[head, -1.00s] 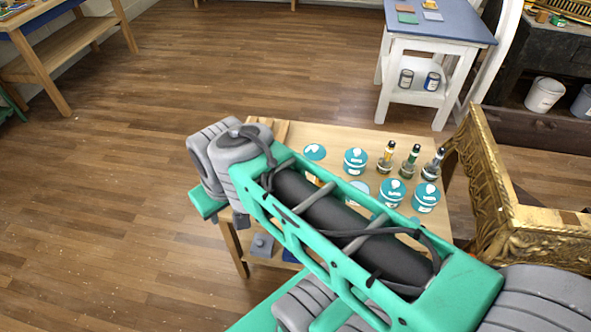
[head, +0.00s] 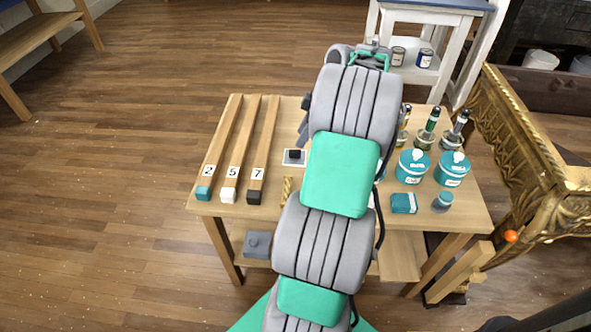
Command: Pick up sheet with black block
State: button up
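A small white sheet (head: 286,161) with a dark border lies on the wooden table, left of my arm. A black block (head: 295,153) sits on the sheet, near its middle. My arm stretches over the table from the front to the back and covers its middle. My gripper's fingers cannot be made out; they are hidden behind the arm links, so nothing shows of what they hold. The sheet and block look clear of the arm.
Wooden strips marked 2, 5 and 7 (head: 265,150) lie left of the sheet, with teal, white and black ends. Teal tubs (head: 412,168), bottles (head: 427,132) and a teal box (head: 403,204) stand right of my arm. A gilt console (head: 520,150) borders the table's right.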

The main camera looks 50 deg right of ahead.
aim_at(296, 151)
jog(key=x, duration=0.2)
jog(key=d+b+x, duration=0.1)
jog(key=x, duration=0.2)
jog(key=b+x, duration=0.1)
jog(key=x, duration=0.2)
jog(key=shift+d+f, duration=0.2)
jog(key=shift+s, duration=0.1)
jog(key=shift+c, duration=0.3)
grip_shut()
